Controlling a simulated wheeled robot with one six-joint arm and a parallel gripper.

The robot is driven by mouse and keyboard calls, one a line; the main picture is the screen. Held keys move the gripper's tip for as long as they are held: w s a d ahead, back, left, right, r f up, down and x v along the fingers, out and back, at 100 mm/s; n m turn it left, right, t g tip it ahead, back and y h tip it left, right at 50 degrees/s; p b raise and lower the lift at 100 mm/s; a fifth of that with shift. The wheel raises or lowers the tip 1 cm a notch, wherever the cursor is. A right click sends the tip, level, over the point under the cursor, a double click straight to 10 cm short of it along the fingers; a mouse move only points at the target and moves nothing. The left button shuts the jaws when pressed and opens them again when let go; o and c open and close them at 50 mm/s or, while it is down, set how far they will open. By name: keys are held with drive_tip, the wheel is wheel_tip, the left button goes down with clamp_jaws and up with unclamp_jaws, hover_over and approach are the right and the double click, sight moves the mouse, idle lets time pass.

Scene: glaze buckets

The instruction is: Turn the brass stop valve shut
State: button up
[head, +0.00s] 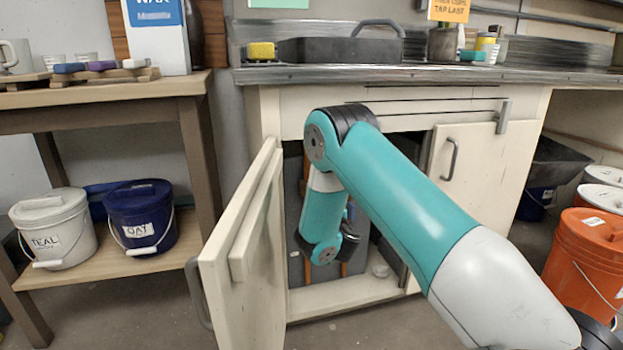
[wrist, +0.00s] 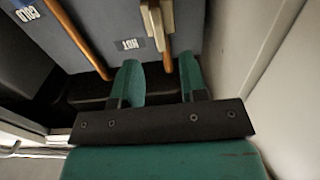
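In the wrist view a brass-coloured lever-like piece (wrist: 155,20), which looks like the stop valve's handle, stands at the top by the "HOT" label (wrist: 130,44). A copper pipe (wrist: 167,45) runs beneath it. My gripper (wrist: 159,62) is open, its two teal fingers pointing up the picture. The brass piece lies ahead of the gap between the fingertips and appears apart from them. The valve body is not clear. In the head view my arm reaches into the open cabinet (head: 335,296) and hides the valve and the fingers.
A second copper pipe (wrist: 80,40) with a "COLD" label (wrist: 28,12) is at left in the wrist view. A pale cabinet wall (wrist: 250,50) stands close on the right. The left cabinet door (head: 245,255) hangs open; the right door (head: 480,165) is shut. Buckets stand on both sides.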

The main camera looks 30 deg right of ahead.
drive_tip(key=shift+p+x, duration=3.5)
drive_tip(key=shift+p, duration=2.2)
drive_tip(key=shift+f, duration=0.1)
clamp_jaws()
